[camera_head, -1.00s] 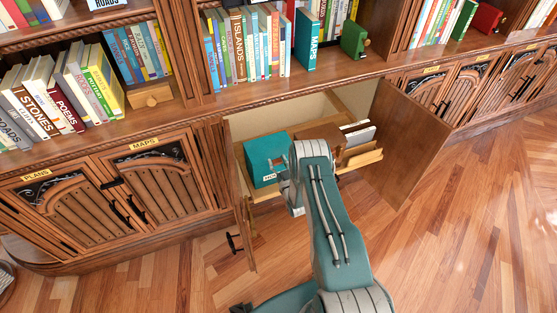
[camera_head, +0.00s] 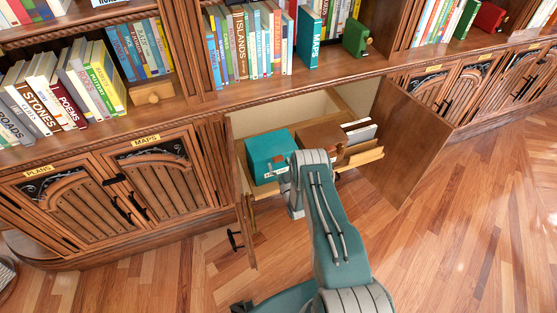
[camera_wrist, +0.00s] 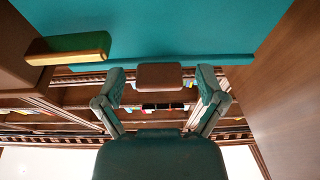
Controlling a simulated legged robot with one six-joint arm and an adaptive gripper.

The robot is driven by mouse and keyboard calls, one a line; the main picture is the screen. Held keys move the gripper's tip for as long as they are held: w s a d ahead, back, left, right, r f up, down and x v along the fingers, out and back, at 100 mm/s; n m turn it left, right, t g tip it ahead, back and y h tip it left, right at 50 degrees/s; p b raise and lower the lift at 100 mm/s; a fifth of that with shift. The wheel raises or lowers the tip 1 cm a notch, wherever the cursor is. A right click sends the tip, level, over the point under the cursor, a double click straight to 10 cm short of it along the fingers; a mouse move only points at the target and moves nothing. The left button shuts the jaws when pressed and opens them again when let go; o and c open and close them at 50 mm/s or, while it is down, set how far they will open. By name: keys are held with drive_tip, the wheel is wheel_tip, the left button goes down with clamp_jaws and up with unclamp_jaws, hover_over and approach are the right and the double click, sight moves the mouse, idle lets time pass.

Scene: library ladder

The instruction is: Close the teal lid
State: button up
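A teal box (camera_head: 268,150) with a small label sits in the open cabinet in the head view. Its top looks nearly flat, but I cannot tell whether the lid is fully closed. In the wrist view a broad teal surface (camera_wrist: 185,30) fills the top, with a straight edge below it. My gripper (camera_wrist: 160,92) has its two fingers spread apart just below that edge. A small brown block (camera_wrist: 160,77) shows between them; I cannot tell whether they touch it. In the head view my gripper (camera_head: 293,190) is at the box's front right, partly hidden by my arm.
A brown box (camera_head: 320,133) and a holder with papers (camera_head: 360,130) stand right of the teal box. The open right door (camera_head: 410,140) and left door (camera_head: 246,225) flank the cabinet. A green block with a yellowish edge (camera_wrist: 70,48) is near my gripper. Floor at right is clear.

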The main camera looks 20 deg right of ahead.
drive_tip(key=shift+w+d+r, duration=0.1)
drive_tip(key=shift+w+r, duration=0.1)
drive_tip(key=shift+r, duration=0.15)
drive_tip(key=v, duration=1.2)
drive_tip(key=shift+f, duration=0.2)
drive_tip(key=shift+w, duration=0.1)
